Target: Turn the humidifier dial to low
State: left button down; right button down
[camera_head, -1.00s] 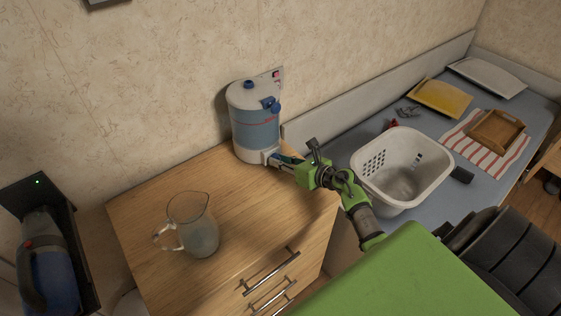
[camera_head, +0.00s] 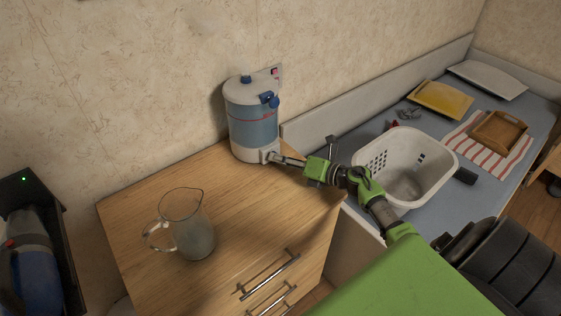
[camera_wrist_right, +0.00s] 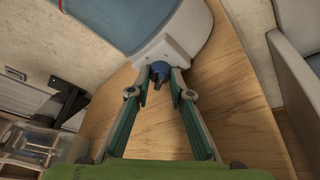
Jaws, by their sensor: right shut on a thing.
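The humidifier (camera_head: 253,125) is a white and blue tank standing at the back right corner of the wooden cabinet top. Its dial (camera_wrist_right: 158,72) is a small dark blue knob low on the white base, seen in the right wrist view. My right gripper (camera_head: 277,157) reaches the base from the right in the head view. In the right wrist view the fingertips of this gripper (camera_wrist_right: 160,80) are on either side of the dial, shut on it. The dial's setting marks cannot be read. My left gripper is not in view.
A glass pitcher (camera_head: 193,236) stands on the front left of the wooden cabinet (camera_head: 130,215). A white laundry basket (camera_head: 435,176) is on the bed to the right, near my right arm. A black holder with a blue bottle (camera_head: 40,270) is at far left.

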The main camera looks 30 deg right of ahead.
jog(key=shift+r, duration=0.1)
dwell(0.3)
jog(key=c, duration=1.9)
grip_release()
jog(key=shift+o, duration=0.3)
